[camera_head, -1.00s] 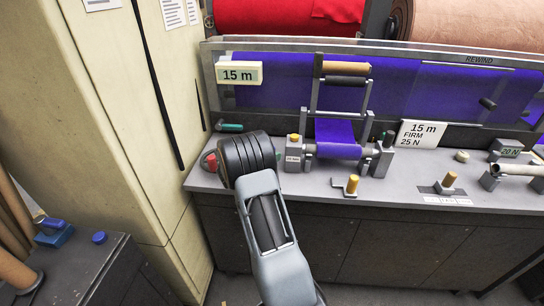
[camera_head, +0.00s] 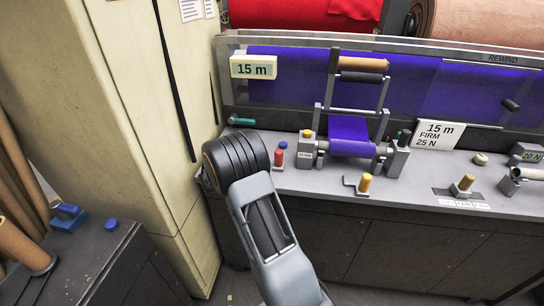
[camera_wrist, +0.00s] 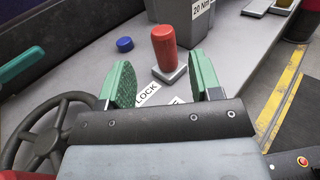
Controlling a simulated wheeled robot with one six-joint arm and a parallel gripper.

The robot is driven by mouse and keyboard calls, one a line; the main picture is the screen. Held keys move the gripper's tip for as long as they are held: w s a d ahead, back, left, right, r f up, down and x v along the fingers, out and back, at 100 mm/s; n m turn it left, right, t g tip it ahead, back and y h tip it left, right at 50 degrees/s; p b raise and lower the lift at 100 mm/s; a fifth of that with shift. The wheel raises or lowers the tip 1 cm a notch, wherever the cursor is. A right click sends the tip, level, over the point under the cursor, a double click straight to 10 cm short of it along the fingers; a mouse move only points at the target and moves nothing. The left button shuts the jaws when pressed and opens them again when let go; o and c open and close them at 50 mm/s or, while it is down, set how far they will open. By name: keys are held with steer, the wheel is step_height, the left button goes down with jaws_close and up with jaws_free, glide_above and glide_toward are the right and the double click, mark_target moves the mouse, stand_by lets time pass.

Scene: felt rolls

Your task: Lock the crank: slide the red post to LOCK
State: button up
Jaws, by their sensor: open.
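The red post (camera_head: 279,157) stands upright on the bench, just right of my arm in the head view. In the wrist view the red post (camera_wrist: 163,48) rises from a small grey base, framed between my fingers and beyond them. A white LOCK label (camera_wrist: 147,93) lies on the near side of the post's base. A dark handwheel (camera_wrist: 45,128) shows at left in the wrist view.
A grey 20 Nm block (camera_wrist: 185,18) stands close behind the post. A blue cap (camera_wrist: 124,44) sits left of it. A teal handle (camera_head: 242,121) lies further back. The winding frame (camera_head: 350,110) stands to the right. Open bench surface lies right of the post.

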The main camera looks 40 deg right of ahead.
steer(key=shift+w+a, duration=0.1)
steer(key=shift+a, duration=1.75)
steer(key=s+a+r+m+g+y+p, duration=0.1)
steer(key=s+a+r+m+y, duration=0.25)
steer(key=s, duration=0.25)
steer(key=s+a+r+m+y+p, duration=0.1)
steer(key=s+a+r+m+y, duration=0.1)
steer(key=s+m+y, duration=0.3)
steer(key=s+a+r+m+t+y+p, duration=0.1)
steer(key=s+a+m+t+y, duration=0.2)
steer(key=a, duration=0.4)
steer(key=s+a+r+m+t+y+p, duration=0.1)
steer(key=s+a+r+m+t+y, duration=0.1)
steer(key=s+a+m+y, duration=0.3)
steer(key=shift+s+a+r+m+t+y, duration=0.25)
steer(key=shift+s+a+m+t+y, duration=0.15)
steer(key=shift+a+y, duration=0.6)
steer(key=shift+a+h, duration=0.15)
steer(key=shift+h, duration=0.1)
